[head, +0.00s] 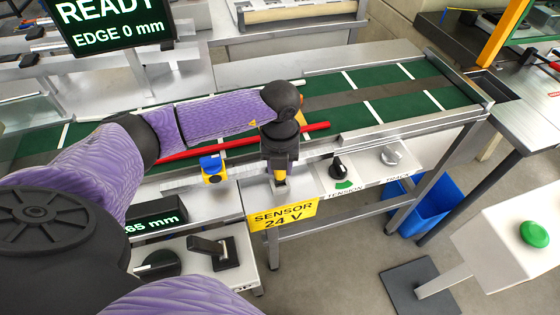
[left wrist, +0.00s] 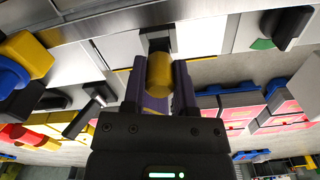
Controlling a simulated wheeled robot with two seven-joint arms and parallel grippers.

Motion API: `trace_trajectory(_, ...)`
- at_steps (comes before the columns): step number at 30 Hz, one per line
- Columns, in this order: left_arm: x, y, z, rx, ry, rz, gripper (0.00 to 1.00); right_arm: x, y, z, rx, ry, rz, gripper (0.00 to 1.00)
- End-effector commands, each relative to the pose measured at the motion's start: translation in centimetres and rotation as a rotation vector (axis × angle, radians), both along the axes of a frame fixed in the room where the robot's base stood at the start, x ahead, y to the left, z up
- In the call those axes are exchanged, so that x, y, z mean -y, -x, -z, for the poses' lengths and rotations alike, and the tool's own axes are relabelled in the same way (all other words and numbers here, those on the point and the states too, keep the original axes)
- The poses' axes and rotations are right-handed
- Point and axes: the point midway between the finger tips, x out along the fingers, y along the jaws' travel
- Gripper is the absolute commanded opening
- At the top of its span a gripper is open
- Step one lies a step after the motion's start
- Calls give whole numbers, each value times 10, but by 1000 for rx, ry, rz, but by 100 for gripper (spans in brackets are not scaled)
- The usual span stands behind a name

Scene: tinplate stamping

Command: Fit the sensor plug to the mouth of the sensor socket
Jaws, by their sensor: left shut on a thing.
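My left gripper (head: 281,172) points down over the grey panel above the yellow "SENSOR 24 V" sign (head: 283,214). In the left wrist view the plug (left wrist: 158,74) is a yellow cylinder between the two fingers of the gripper (left wrist: 159,85). A dark part (left wrist: 158,43), perhaps the sensor socket, is right beyond the plug's far end against a pale panel. I cannot tell whether the plug touches it. The socket's mouth is hidden. My right gripper is not in view.
A green conveyor (head: 390,100) with white stripes runs behind the gripper, with a red bar (head: 200,148) along it. A blue-and-yellow block (head: 212,169) is left of the gripper. A black tension knob (head: 338,169) is to its right. A blue bin (head: 425,207) stands below.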

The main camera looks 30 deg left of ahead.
Motion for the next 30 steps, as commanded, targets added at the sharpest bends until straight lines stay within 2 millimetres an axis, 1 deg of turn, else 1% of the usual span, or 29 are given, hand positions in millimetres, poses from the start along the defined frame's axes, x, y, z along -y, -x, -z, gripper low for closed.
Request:
trace_trajectory(2, 0, 0, -1, 0, 0, 0, 0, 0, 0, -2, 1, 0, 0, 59)
trace_trajectory(10, 0, 0, 1, 0, 0, 0, 0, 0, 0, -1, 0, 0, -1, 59)
trace_trajectory(30, 0, 0, 17, -1, 0, 0, 0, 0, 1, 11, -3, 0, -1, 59)
